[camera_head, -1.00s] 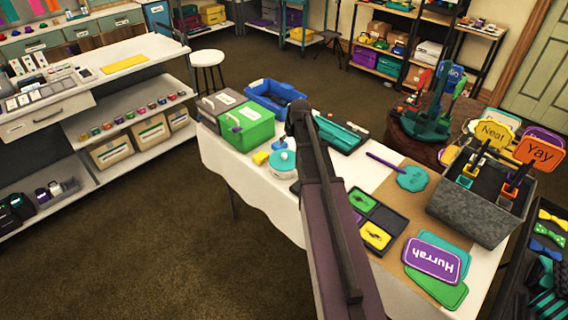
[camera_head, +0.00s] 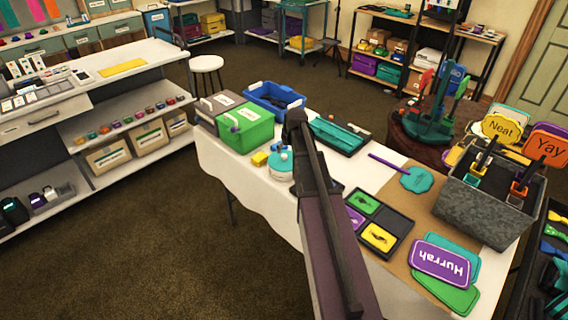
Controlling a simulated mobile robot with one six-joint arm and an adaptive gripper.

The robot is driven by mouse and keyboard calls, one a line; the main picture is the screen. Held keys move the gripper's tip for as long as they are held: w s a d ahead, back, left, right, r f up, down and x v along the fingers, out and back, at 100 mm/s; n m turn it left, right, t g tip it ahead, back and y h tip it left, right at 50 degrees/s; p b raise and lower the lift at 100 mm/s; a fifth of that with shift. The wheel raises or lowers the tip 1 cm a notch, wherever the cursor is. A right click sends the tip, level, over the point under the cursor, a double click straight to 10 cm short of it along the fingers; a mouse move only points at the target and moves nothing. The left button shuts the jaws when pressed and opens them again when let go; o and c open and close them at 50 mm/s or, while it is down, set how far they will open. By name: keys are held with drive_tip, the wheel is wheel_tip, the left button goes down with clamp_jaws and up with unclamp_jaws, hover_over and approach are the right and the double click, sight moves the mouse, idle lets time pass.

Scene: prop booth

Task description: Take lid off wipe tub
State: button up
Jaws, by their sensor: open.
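The wipe tub (camera_head: 280,174) is a small round white tub near the left edge of the white-covered table. Its teal lid (camera_head: 279,158) is on top, with small blue parts showing above it. My arm rises from the bottom of the picture and passes just right of the tub, partly covering its right side. My gripper does not show; I cannot tell its place relative to the lid.
A yellow block (camera_head: 260,159) lies left of the tub, with a green box (camera_head: 244,128) and a blue crate (camera_head: 274,100) behind. A teal-filled tray (camera_head: 338,134) stands behind right. A black tray (camera_head: 397,240) and the Hurrah sign (camera_head: 440,262) lie to the right.

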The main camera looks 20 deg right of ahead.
sight(284, 155)
drive_tip(key=shift+f, duration=0.1)
drive_tip(key=b+x, duration=0.3)
drive_tip(key=shift+s+a+f, duration=0.1)
drive_tip(key=shift+a+f, duration=0.1)
drive_tip(key=shift+f, duration=0.05)
drive_tip(key=shift+b+x, duration=0.85)
drive_tip(key=shift+b, duration=0.15)
clamp_jaws()
